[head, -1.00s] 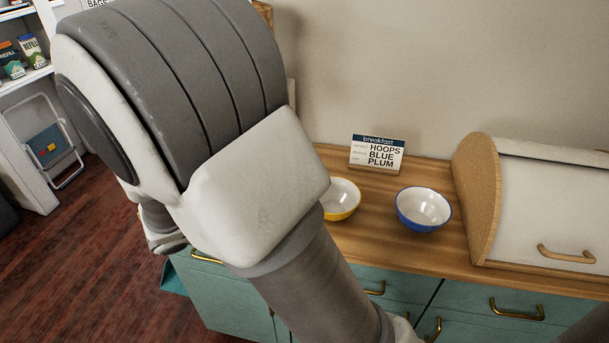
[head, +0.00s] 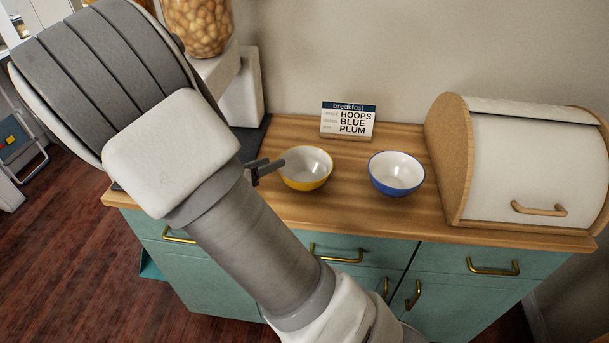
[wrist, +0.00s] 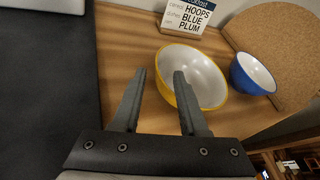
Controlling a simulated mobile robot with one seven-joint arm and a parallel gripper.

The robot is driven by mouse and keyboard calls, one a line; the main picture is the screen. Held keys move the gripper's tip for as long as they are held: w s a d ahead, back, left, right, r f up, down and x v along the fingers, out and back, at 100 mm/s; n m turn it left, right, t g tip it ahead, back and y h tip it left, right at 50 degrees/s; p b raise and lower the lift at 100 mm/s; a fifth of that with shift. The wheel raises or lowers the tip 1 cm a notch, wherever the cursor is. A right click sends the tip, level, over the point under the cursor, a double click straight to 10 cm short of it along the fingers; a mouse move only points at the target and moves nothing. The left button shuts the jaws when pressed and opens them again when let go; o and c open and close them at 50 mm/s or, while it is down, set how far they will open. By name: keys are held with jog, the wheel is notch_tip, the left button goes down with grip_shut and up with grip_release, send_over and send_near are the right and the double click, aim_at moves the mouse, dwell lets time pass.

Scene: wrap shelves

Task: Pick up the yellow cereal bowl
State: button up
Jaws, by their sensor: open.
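The yellow cereal bowl (head: 306,170) stands upright and empty on the wooden counter, yellow outside and white inside. In the wrist view the yellow bowl (wrist: 193,76) lies just beyond my fingertips, its near left rim close to the right finger. My gripper (wrist: 159,78) is open, with nothing between its fingers. In the head view a dark finger of my gripper (head: 268,168) shows at the left side of the bowl; the rest is hidden behind my arm. I cannot tell whether a finger touches the bowl.
A blue bowl (head: 397,174) stands right of the yellow one. A breakfast card (head: 348,121) reading HOOPS, BLUE, PLUM stands behind. A bread box (head: 520,170) is at the right. A dispenser (head: 198,25) stands at the back left. Counter (head: 340,215) in front of the bowls is clear.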

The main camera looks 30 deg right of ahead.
aim_at(283, 157)
jog(key=b+x, duration=0.1)
jog(key=x, duration=0.5)
jog(key=shift+r, duration=0.1)
jog(key=shift+c, duration=0.3)
grip_shut()
dwell(1.0)
